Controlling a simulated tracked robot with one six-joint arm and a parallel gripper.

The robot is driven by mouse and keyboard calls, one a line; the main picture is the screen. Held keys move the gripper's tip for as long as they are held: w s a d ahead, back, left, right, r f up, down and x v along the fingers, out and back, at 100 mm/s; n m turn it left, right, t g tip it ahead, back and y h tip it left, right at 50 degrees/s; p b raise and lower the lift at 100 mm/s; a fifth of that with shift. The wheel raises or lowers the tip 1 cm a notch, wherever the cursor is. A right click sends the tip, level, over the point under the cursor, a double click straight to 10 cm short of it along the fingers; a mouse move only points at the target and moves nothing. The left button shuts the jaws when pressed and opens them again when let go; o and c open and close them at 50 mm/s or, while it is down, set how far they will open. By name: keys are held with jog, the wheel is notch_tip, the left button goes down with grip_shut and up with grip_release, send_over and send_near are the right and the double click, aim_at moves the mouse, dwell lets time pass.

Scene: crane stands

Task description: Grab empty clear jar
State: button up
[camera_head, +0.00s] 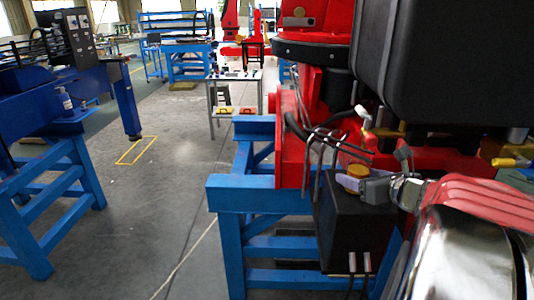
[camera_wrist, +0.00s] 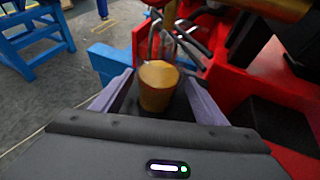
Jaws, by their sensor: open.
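An amber-tinted jar (camera_wrist: 158,88) with a flat round top stands upright in the middle of the wrist view. In the head view its yellow-orange top (camera_head: 354,172) shows above a black box (camera_head: 352,228); the lower part is partly hidden by a grey finger. My gripper (camera_wrist: 160,78) is open, with one grey finger on each side of the jar. I cannot tell whether either finger touches it. In the head view my gripper (camera_head: 368,186) reaches in from the right. No other jar shows clearly, and I cannot tell whether this one is empty.
A red crane machine (camera_head: 290,130) with cables and thin metal rods stands close behind the jar. A blue stand (camera_head: 235,195) is left of the black box. A blue bench with a bottle (camera_head: 65,102) stands far left.

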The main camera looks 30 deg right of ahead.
aim_at(349, 174)
jog(key=shift+x, duration=2.55)
jog(key=shift+a, duration=0.2)
jog(key=c, duration=1.3)
